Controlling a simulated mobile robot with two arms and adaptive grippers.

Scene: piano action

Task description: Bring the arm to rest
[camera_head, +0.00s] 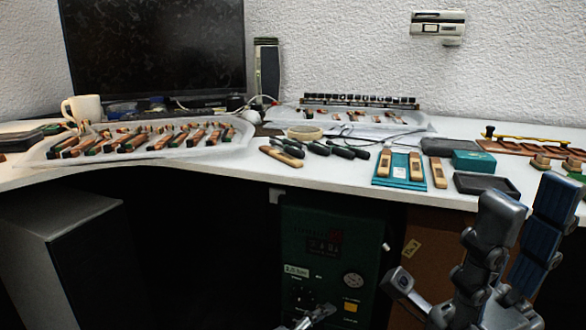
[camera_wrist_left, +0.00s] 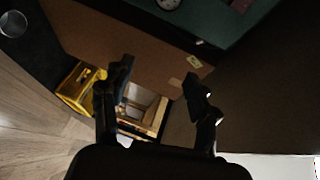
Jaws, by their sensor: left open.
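My right gripper (camera_head: 462,238) is in the lower right of the head view. Its jointed grey fingers stand apart, with nothing visible between them, in front of the white desk (camera_head: 240,182). My left gripper (camera_wrist_left: 160,82) shows in the left wrist view, its two dark fingers spread and empty. It is below desk height, over the floor and near a brown panel (camera_wrist_left: 105,30). In the head view only a small grey metal piece shows at the bottom edge; I cannot tell for sure that it is a left fingertip.
A green cabinet (camera_head: 315,240) with a gauge stands under the desk. Piano parts fill a tray (camera_head: 235,149) on the left. Wooden parts lie on a teal mat (camera_head: 388,178); a dark tray (camera_head: 487,185) is near the right gripper. A yellow crate (camera_wrist_left: 75,85) is on the floor.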

